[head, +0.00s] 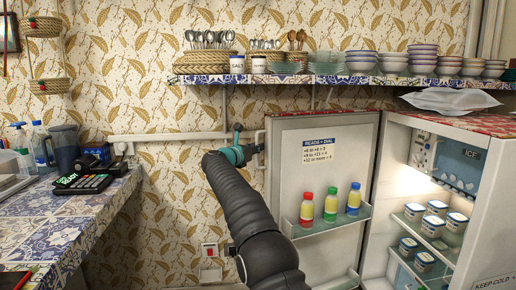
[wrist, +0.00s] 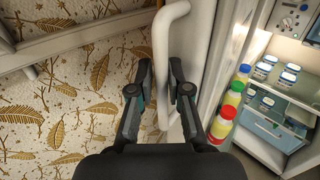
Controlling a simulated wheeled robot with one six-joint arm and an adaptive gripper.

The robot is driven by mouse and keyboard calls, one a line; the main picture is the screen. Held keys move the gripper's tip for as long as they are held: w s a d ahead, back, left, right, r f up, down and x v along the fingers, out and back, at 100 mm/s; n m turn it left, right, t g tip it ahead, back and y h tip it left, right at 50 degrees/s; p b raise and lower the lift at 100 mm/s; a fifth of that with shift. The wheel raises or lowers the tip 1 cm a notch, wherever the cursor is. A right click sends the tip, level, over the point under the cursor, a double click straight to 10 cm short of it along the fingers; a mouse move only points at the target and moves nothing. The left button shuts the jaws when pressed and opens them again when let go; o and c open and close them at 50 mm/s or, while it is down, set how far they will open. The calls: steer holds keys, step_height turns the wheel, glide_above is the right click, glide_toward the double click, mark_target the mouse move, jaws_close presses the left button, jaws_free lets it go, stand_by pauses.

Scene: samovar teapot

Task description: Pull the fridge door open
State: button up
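The fridge door (head: 322,190) stands wide open, its inner side with a paper note and a shelf of bottles facing the room. Its white bar handle (wrist: 162,50) runs upright in the wrist view along the door's outer edge. My gripper (wrist: 162,72) has one finger on each side of this handle, close against it, and appears shut on it. In the head view my gripper (head: 250,150) is at the door's left edge, and its fingertips are hard to make out. The lit fridge interior (head: 425,215) shows several white tubs on glass shelves.
A tiled counter (head: 50,235) with a jug and a card terminal is at the left. A wall shelf (head: 300,79) holds bowls and cutlery. The patterned wall is close behind the handle.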

steer(key=shift+o, duration=1.1)
steer(key=shift+a, duration=0.3)
steer(key=shift+d, duration=0.35)
steer(key=v, duration=1.2)
